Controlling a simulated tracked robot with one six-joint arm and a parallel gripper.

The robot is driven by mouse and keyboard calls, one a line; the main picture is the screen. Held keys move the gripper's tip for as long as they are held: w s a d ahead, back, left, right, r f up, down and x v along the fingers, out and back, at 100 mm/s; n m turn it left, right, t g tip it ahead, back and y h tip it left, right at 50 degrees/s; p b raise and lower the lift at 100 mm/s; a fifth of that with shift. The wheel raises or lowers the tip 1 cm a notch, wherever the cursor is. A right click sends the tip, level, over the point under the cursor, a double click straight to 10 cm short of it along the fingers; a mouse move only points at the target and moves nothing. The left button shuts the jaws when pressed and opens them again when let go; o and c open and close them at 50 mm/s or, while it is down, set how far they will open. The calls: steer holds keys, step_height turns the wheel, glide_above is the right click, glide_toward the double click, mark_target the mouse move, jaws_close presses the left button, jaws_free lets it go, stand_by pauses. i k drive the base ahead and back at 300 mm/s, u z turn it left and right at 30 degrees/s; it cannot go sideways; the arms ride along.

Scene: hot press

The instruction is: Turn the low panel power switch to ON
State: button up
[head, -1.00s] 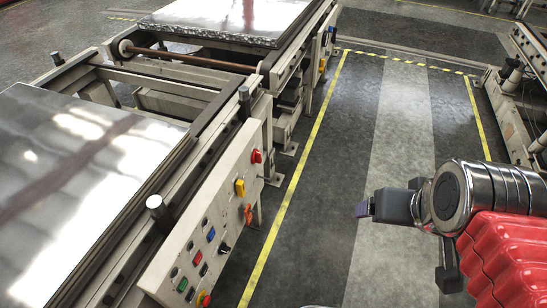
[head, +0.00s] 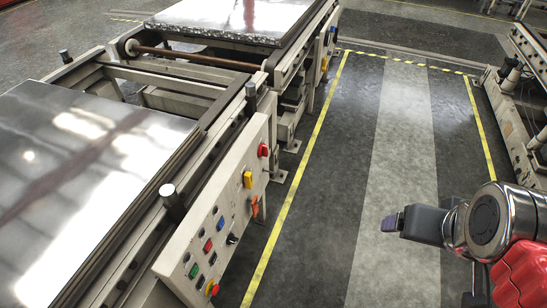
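The low control panel (head: 193,240) slopes along the side of the press line in the lower left middle. It bears an orange-red turning switch (head: 254,206) near its right end and a black knob (head: 232,239) left of and below it. Labels are too small to read, so I cannot tell which is the power switch or its position. My gripper (head: 391,222) is at right, over the aisle, well apart from the panel and touching nothing. It is seen edge-on, with its purple-grey tip pointing left; the finger gap does not show.
The panel also has a yellow switch (head: 248,180), a red button (head: 262,151), and several coloured buttons. Left of it lies a shiny metal plate (head: 90,170) on the press bed. The aisle floor (head: 330,200) between yellow lines is clear. More machinery (head: 522,95) stands at far right.

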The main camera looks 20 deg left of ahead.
mark_target(263, 149)
steer(key=z, duration=0.05)
steer(key=k, duration=0.4)
steer(key=u, duration=1.05)
steer(key=i, duration=1)
steer(key=z, duration=0.05)
steer(key=k, duration=0.65)
steer(key=z, duration=0.35)
steer(key=i, duration=0.65)
steer(key=z, duration=0.2)
